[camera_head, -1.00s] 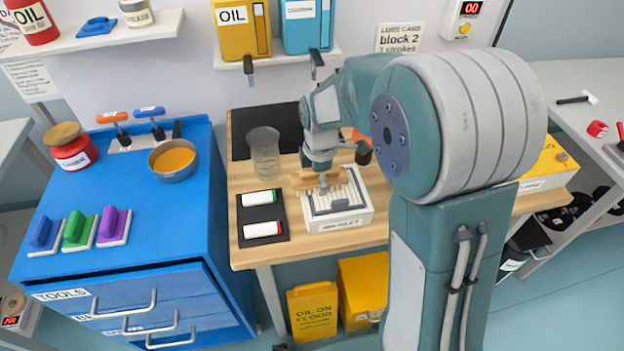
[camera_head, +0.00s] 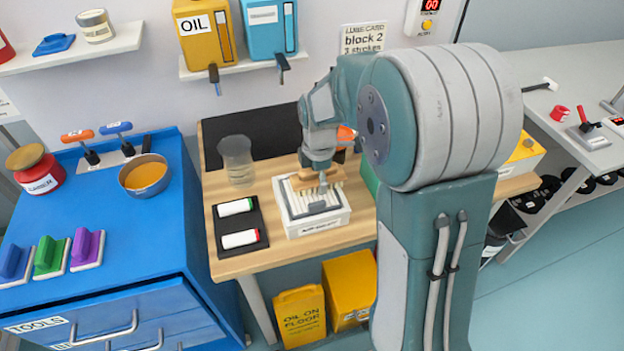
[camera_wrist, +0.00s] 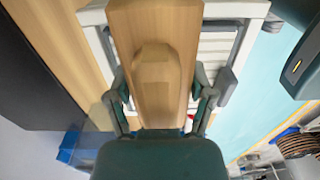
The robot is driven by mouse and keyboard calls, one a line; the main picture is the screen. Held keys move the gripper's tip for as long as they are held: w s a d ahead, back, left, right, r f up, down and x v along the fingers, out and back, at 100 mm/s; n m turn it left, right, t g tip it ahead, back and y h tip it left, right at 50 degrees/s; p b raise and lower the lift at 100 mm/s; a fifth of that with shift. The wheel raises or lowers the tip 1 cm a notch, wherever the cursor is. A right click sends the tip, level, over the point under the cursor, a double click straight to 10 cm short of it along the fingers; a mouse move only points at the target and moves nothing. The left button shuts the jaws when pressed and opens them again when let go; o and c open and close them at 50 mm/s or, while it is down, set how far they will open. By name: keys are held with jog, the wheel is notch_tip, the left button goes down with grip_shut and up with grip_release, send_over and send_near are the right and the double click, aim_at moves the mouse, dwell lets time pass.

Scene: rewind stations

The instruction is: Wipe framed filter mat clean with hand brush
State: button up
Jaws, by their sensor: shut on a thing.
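The framed filter mat (camera_head: 300,206) lies on the wooden bench, a white box-like frame with pale slats and a grey inner edge. The hand brush (camera_head: 298,183) has a plain wooden back and lies across the far part of the mat. My gripper (camera_head: 322,184) is shut on the brush from above. In the wrist view the wooden brush (camera_wrist: 155,25) runs between both fingers, and the mat's slats (camera_wrist: 217,45) show beside it. The bristles are mostly hidden, so I cannot tell whether they touch the slats.
A black tray (camera_head: 227,225) with two white markers is left of the mat. A clear beaker (camera_head: 236,160) stands behind it. The blue tool cabinet (camera_head: 150,225) is further left. Yellow bins (camera_head: 350,288) stand under the bench.

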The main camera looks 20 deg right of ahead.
aim_at(286, 190)
jog(key=shift+d+r, duration=0.1)
jog(key=shift+d, duration=1.15)
jog(key=shift+w, duration=0.45)
jog(key=shift+a, duration=1.8)
jog(key=shift+a+f, duration=0.2)
jog(key=shift+a, duration=3)
jog(key=shift+a+r, duration=0.1)
jog(key=shift+r, duration=0.1)
jog(key=shift+d+f, duration=0.15)
jog(key=shift+d, duration=4.9)
